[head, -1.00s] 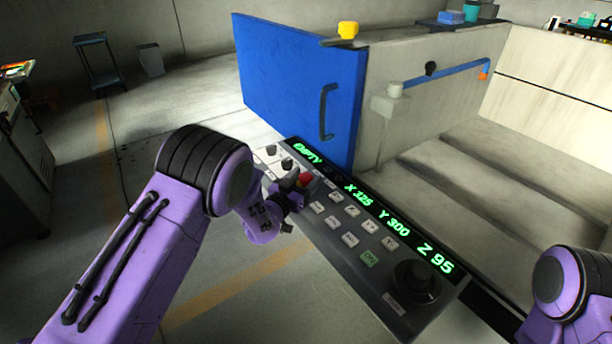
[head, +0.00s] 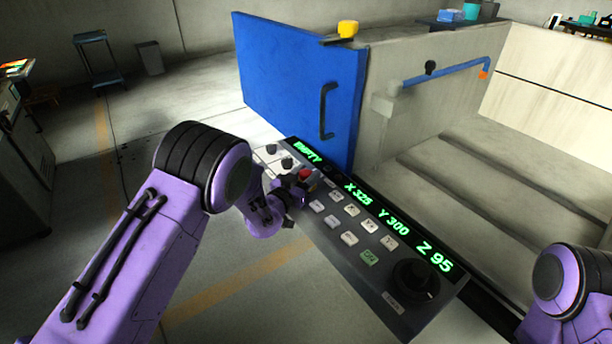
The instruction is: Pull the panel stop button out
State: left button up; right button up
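The red stop button (head: 305,175) stands near the upper left end of the tilted grey control panel (head: 325,238), below the green EMPTY text. Its top shows; its lower part is partly hidden by my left gripper. My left gripper (head: 294,192) is at the panel's left edge, just below and beside the button. Its fingers are small, dark and partly hidden by my wrist, so I cannot tell their opening or whether they touch the button. Of my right arm only a purple link shows at the lower right; its gripper is out of view.
White keys (head: 350,239), a green key (head: 369,257) and a black dial (head: 415,282) lie further down the panel. Black knobs (head: 287,163) sit at its upper end. A blue door (head: 290,85) with a dark handle stands behind.

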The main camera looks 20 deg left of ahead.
pick_arm(q)
jog(key=o, duration=0.3)
jog(key=shift+r, duration=0.25)
jog(key=shift+s+a+f, duration=0.1)
jog(key=shift+s+f, duration=0.05)
jog(key=shift+s, duration=0.15)
jog(key=b+v, duration=0.2)
jog(key=v, duration=0.8)
